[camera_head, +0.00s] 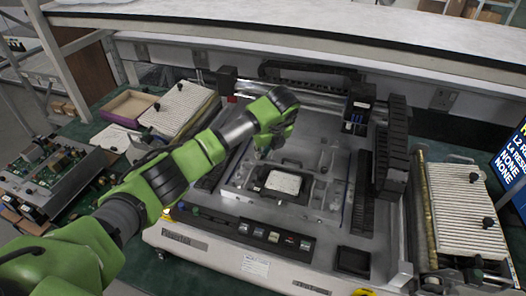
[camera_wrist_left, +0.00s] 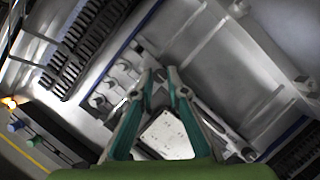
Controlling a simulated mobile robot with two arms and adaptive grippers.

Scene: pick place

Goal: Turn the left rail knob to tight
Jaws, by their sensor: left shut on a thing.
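My left gripper (camera_head: 262,150) reaches down over the left back part of the metal fixture plate (camera_head: 235,188) in the middle of the machine. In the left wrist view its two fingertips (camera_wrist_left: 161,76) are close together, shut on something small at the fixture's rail. From its place this is the left rail knob, but the fingers hide it, so I cannot tell its turn angle. A white board (camera_head: 284,183) lies in a dark frame on the fixture; it also shows between the fingers in the left wrist view (camera_wrist_left: 165,136). My right gripper is not in view.
A dark gantry (camera_head: 392,150) stands at the right of the fixture, with a black tool head (camera_head: 358,105) behind. A ribbed feeder tray (camera_head: 465,205) is at the right, another (camera_head: 178,108) at the left. Green circuit boards (camera_head: 50,165) lie far left. A shelf (camera_head: 300,35) overhangs the back.

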